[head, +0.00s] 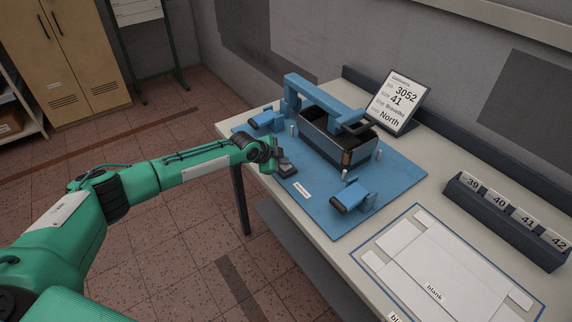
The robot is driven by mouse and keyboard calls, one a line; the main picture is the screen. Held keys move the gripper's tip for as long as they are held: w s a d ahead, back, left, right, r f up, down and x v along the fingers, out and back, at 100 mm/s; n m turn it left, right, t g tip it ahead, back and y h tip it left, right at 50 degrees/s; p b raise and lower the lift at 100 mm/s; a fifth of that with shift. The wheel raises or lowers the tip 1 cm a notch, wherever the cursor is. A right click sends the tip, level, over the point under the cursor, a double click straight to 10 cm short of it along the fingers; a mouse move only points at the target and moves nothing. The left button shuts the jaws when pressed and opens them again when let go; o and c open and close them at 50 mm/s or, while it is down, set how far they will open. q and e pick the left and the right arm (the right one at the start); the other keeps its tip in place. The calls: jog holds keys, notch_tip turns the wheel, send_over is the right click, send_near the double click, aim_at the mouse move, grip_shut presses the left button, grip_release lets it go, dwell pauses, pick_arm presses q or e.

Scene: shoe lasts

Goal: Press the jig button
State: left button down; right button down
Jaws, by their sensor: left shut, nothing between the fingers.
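The jig is a blue base plate (385,190) on the bench, with a dark open-topped box (322,140) under a blue overhead arm (325,97). Blue clamp blocks with dark ends (352,196) stand at the front right and back left of the plate. My left gripper (284,166) is shut and empty at the plate's near left edge, by a small white label (302,190) too small to read. I cannot make out the button; the gripper may hide it. I cannot tell whether the fingers touch the plate. My right gripper is not in view.
An order card (397,99) reading 3052, 41, North stands behind the jig. A dark rack (488,228) with number tags 39 to 42 is at the right. A blue-edged mat with white blank panels (440,262) lies at the front right. Free bench surface lies between them.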

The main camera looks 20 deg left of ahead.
aim_at(283, 166)
pick_arm(q)
jog(key=shift+r, duration=0.55)
jog(key=shift+r+p, duration=2.1)
jog(key=shift+r, duration=0.85)
